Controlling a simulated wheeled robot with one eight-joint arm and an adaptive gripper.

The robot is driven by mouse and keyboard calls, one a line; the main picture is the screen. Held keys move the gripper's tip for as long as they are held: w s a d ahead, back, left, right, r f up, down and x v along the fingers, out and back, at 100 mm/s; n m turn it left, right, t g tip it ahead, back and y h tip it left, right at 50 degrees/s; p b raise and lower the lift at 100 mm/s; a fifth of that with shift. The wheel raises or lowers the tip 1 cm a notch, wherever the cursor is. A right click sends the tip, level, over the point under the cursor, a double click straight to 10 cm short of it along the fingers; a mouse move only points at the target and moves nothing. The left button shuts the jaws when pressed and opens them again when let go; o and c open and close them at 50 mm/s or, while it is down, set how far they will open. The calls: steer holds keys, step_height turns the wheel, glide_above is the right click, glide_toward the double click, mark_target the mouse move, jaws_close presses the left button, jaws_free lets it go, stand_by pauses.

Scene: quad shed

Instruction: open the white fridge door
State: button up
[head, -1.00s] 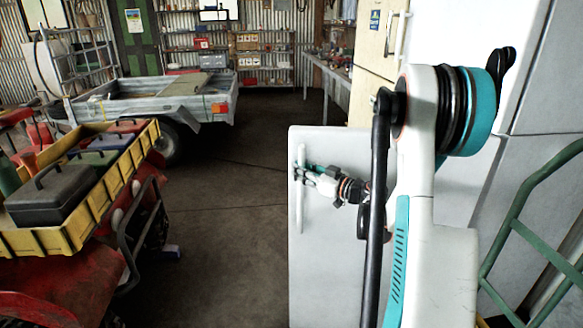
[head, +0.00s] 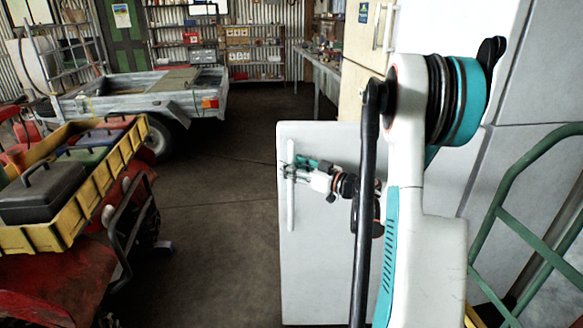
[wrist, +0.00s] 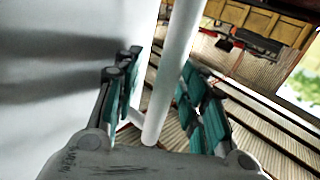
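The white fridge door (head: 325,260) shows in the head view as a low white panel facing me. It stands out to the left of the tall white fridge (head: 475,40) and appears swung open; its hinge side is hidden behind my arm. A vertical white handle (head: 290,210) runs along its free left edge. My gripper (head: 292,167) is at the upper part of this handle. In the wrist view the handle (wrist: 172,85) lies between the teal-padded fingers of my gripper (wrist: 160,70). The fingers are apart, with a gap on the left side of the bar.
A green hand-truck frame (head: 500,215) stands at the right. A red quad with a yellow rack (head: 85,205) of toolboxes is at the left. A metal trailer (head: 150,100) stands behind it. A cream cabinet (head: 362,50) stands behind the door. Floor left of the door is clear.

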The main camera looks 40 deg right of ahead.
steer(key=v, duration=1.2)
stand_by(0.4)
